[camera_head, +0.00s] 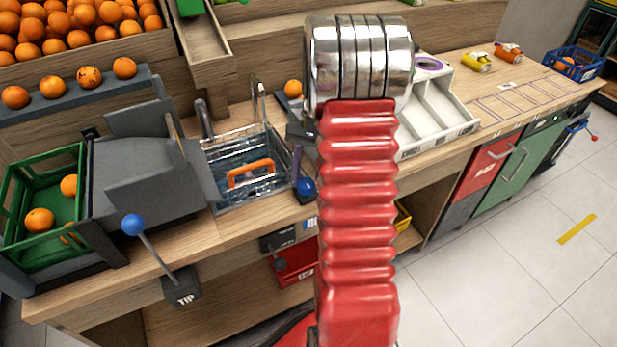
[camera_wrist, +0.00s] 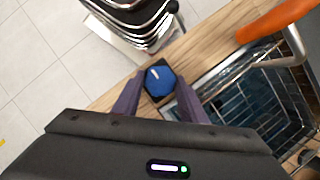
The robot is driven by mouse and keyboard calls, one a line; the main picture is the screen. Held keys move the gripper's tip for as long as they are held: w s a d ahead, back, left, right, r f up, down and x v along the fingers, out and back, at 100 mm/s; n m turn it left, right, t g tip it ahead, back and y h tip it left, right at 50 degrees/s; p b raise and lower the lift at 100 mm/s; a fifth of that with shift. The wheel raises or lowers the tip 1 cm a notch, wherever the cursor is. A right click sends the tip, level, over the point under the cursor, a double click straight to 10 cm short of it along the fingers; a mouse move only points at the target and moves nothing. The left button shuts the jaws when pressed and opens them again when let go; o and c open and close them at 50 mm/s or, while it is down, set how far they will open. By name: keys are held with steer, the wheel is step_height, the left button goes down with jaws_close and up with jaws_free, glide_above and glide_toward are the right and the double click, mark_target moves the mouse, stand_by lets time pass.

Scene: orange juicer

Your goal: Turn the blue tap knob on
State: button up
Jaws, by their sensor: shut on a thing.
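The blue tap knob (camera_head: 306,188) sits on a dark base at the counter's front edge, just right of the sink. In the wrist view the knob (camera_wrist: 160,80) has a white mark pointing to the upper left. My gripper (camera_wrist: 159,86) has one purple finger on each side of the knob and is shut on it. In the head view my red arm hides most of the gripper; one purple finger shows above the knob. The sink (camera_head: 213,163) holds a wire basket with an orange handle (camera_head: 250,172). I cannot tell whether water runs.
A grey juicer-like machine (camera_head: 150,160) and a green crate (camera_head: 45,250) with oranges stand at the left. A lever with a blue ball (camera_head: 133,224) sticks out in front. A white divided tray (camera_head: 440,105) lies right of my arm.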

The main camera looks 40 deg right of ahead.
steer(key=shift+s+a+f, duration=0.1)
steer(key=shift+s+a, duration=0.05)
steer(key=o, duration=1.1)
steer(key=shift+c, duration=0.2)
steer(key=shift+w+d+r, duration=0.25)
steer(key=shift+d+r, duration=0.15)
steer(key=shift+r, duration=0.25)
steer(key=v, duration=1.2)
steer(key=shift+r, duration=0.15)
